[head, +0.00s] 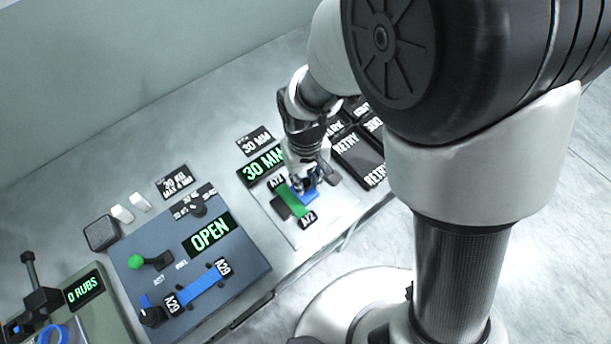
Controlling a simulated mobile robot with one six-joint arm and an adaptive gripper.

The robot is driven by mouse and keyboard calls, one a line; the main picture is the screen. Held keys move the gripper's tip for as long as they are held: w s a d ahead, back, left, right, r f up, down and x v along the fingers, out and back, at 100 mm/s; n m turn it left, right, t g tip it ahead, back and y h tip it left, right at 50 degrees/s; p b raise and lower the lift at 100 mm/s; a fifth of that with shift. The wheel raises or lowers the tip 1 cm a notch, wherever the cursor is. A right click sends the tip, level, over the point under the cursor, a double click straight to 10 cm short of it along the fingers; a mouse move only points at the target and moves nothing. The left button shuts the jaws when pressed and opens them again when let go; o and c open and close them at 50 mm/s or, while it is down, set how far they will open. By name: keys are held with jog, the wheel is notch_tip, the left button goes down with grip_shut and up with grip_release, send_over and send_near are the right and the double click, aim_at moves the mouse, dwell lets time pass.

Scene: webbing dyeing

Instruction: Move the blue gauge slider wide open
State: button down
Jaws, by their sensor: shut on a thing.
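The blue gauge slider (310,195) shows as a small blue piece on the pale gauge plate (335,213), partly hidden by my gripper. My gripper (300,187) points down and is shut on the slider; its fingertips are small here and partly hidden. A green strip (291,204) with black A12 tags lies right beside the slider, to its left, over a dark block. The gauge display (263,165) behind reads 30 MM in green.
Dark RETRY bins (350,152) stand close on the right. A rubbing station (85,290) is at far left.

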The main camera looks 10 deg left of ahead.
jog(key=w+d, duration=0.2)
jog(key=w, duration=0.1)
jog(key=shift+w+d, duration=0.15)
jog(key=shift+d, duration=0.25)
jog(key=c, duration=1.4)
grip_release()
jog(key=shift+w, duration=0.1)
jog(key=shift+o, duration=0.2)
notch_tip(320, 180, up, 12)
